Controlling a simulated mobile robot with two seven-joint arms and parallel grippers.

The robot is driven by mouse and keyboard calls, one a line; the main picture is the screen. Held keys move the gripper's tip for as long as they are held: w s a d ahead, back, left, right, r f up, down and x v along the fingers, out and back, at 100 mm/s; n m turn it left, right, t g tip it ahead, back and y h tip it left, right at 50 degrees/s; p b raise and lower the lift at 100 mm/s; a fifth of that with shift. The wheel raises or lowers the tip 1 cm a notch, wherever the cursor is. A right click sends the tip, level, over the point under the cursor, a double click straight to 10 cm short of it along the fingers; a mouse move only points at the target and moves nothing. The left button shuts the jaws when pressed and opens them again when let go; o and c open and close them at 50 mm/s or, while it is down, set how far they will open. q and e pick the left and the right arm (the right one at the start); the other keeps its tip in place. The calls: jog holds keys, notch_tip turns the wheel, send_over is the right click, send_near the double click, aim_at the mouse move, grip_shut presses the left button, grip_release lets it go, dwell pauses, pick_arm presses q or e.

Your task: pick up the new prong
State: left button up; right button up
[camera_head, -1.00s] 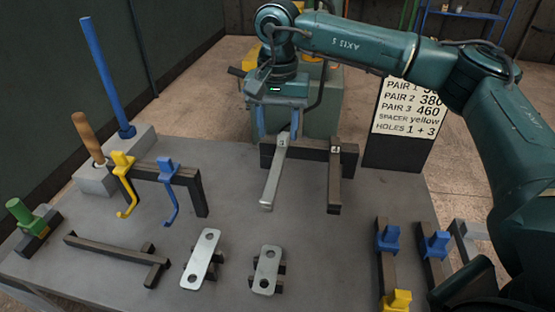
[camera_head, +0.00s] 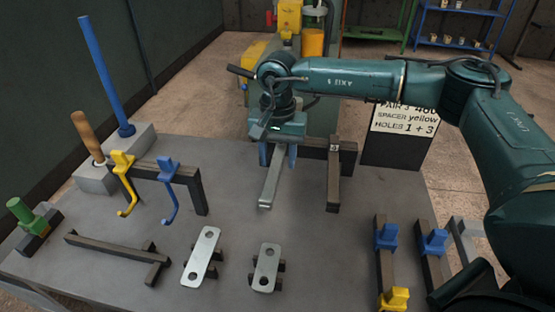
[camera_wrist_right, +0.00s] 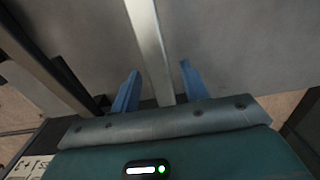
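A pale grey metal prong (camera_head: 271,183) sticks out toward the front of the table from a dark crossbar (camera_head: 318,147). A darker brown prong (camera_head: 334,184) stands to its right on the same crossbar. My right gripper (camera_head: 279,156) is lowered over the back part of the pale prong, with its blue fingers pointing down. In the right wrist view the pale prong (camera_wrist_right: 149,45) runs between the two fingers, with a gap showing on both sides. That gripper is open. The prong's back end is hidden under the hand. My left gripper is not in view.
A rack with a yellow hook (camera_head: 122,160) and a blue hook (camera_head: 168,165) stands at left. Two pale holed plates (camera_head: 201,258) (camera_head: 266,268) lie in front. Dark bars with blue and yellow clips (camera_head: 386,238) stand at right. A lettered sign (camera_head: 405,119) is behind the table.

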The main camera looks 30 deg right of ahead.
aim_at(277, 159)
jog(key=shift+r, duration=0.1)
grip_shut()
notch_tip(277, 159, up, 10)
dwell(0.7)
jog(key=c, duration=0.5)
grip_release()
jog(key=shift+c, duration=0.2)
grip_shut()
jog(key=shift+a, duration=0.1)
